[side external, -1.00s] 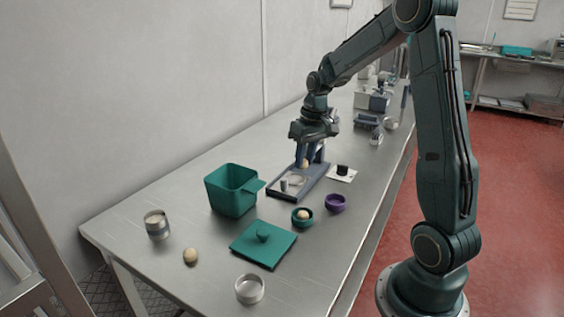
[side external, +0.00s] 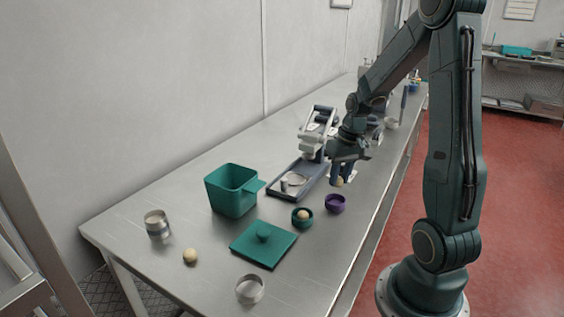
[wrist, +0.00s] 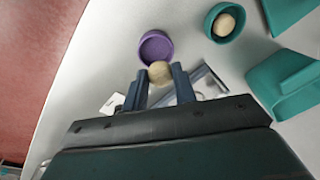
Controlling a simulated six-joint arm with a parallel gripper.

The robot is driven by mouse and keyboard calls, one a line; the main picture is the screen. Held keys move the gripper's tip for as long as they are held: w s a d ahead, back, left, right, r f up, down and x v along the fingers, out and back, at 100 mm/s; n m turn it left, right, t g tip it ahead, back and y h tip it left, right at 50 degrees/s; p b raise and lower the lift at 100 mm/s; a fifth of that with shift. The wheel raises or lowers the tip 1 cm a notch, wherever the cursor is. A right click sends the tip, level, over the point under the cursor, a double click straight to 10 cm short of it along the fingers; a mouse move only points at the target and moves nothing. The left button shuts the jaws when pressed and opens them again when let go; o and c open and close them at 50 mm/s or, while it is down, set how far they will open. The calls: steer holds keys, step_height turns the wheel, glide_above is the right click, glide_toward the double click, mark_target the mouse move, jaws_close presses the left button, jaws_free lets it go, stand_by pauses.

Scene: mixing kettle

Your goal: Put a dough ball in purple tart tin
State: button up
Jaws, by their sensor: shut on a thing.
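The purple tart tin (side external: 335,203) stands empty on the metal table. It also shows in the wrist view (wrist: 154,48), just beyond my fingertips. My gripper (side external: 340,178) is shut on a dough ball (wrist: 160,73) and holds it above the table, close behind the purple tin. The held ball also shows below my fingers in the side view (side external: 338,182). A second dough ball (side external: 303,215) sits in the teal tin (side external: 296,224), left of the purple one. A third dough ball (side external: 190,256) lies on the table at the front left.
A teal square container (side external: 232,190) and a teal lid with a knob (side external: 262,246) stand left of the tins. The press-like device (side external: 290,186) is behind them. A metal ring (side external: 250,289) and a can (side external: 157,225) are nearer the front. Bare table lies right of the lid.

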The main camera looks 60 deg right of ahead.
steer(key=shift+f, duration=1.9)
steer(key=shift+f, duration=0.35)
steer(key=o, duration=1.4)
steer(key=shift+o, duration=0.2)
steer(key=shift+r, duration=0.15)
steer(key=shift+r, duration=3.35)
